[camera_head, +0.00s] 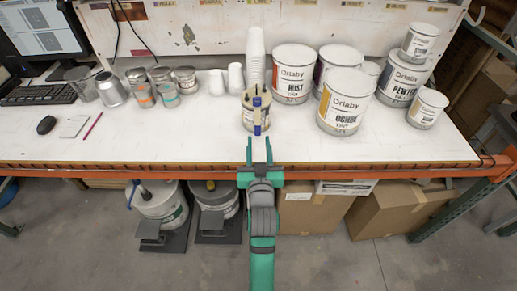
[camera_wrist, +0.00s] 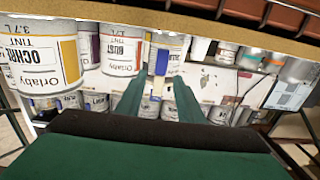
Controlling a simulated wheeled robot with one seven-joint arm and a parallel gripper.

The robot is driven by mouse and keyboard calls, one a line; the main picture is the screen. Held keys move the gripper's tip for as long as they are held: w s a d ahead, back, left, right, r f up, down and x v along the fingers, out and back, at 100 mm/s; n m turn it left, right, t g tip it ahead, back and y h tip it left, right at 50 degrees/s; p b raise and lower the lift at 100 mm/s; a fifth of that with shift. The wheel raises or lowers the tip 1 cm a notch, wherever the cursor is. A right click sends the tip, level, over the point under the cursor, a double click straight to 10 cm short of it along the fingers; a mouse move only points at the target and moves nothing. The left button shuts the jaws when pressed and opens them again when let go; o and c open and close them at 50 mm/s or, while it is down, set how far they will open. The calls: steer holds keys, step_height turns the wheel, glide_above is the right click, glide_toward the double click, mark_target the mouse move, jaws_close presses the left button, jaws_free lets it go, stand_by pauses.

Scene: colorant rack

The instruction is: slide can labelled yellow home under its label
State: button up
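A small pale can (camera_head: 248,117) with dark marks on its lid and an upright blue bar on its front stands near the table's front edge. It shows upside down in the wrist view (camera_wrist: 177,58), with a yellowish patch beside the blue bar. I cannot read its label, so I cannot tell whether it is the yellow can. My gripper (camera_head: 259,150) is just in front of it, fingers apart, with nothing seen held. In the wrist view the open fingers (camera_wrist: 158,88) point at this can.
Ochre (camera_head: 343,103), rust (camera_head: 293,75) and pewter (camera_head: 402,76) cans stand to the right. A stack of white cups (camera_head: 255,55) is behind the small can. Metal cans (camera_head: 110,90), a mouse (camera_head: 46,125) and a keyboard lie left. The table's front left-centre is clear.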

mark_target(258, 127)
steer(key=w, duration=0.6)
steer(key=shift+w+a, duration=0.1)
steer(key=shift+w, duration=0.1)
steer(key=shift+w+a, duration=0.3)
steer(key=shift+w, duration=0.15)
steer(key=shift+w+d, duration=0.15)
steer(key=shift+w, duration=0.05)
steer(key=shift+c, duration=0.3)
steer(key=shift+d, duration=0.1)
jaws_close()
steer(key=shift+w, duration=0.1)
steer(key=shift+r, duration=0.25)
